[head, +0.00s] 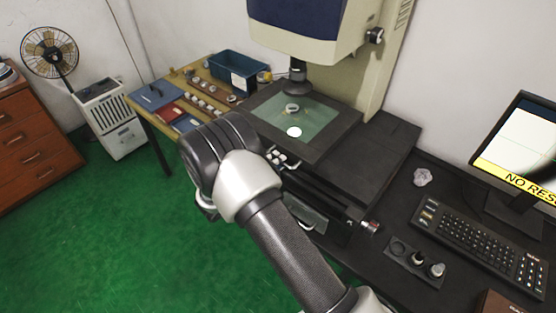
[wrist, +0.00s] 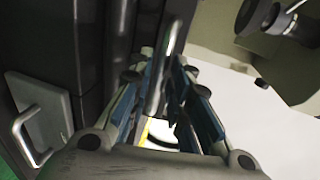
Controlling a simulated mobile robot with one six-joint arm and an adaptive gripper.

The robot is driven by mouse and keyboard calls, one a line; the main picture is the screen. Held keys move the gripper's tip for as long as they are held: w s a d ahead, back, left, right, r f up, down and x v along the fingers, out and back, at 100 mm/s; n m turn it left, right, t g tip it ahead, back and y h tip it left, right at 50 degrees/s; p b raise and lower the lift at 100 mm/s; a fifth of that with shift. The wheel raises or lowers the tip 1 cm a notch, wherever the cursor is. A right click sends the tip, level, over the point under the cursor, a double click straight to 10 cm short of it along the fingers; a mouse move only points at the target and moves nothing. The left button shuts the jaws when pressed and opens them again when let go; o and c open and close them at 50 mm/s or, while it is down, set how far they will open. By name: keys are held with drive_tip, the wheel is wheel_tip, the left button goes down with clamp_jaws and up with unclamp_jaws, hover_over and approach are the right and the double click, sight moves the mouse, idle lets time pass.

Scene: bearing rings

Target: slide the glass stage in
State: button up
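The glass stage (head: 312,111) is a pale green pane in a dark frame (head: 342,125), under the lens of the measuring machine. A ring and a bright round spot show on the glass. In the wrist view, my gripper (wrist: 162,72) has a finger on each side of a slim silver handle (wrist: 167,60). The fingers are close to the bar, the right one seeming nearest. I cannot tell whether they press on it. In the head view, my arm hides most of the gripper at the front of the stage.
Another handle (wrist: 27,135) sits on a grey panel at the left of the wrist view. The lens (head: 297,75) hangs above the stage. A keyboard (head: 478,245) and monitor (head: 520,145) stand right; a side table with a blue bin (head: 238,72) stands left.

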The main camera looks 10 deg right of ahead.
drive_tip(key=v, duration=1)
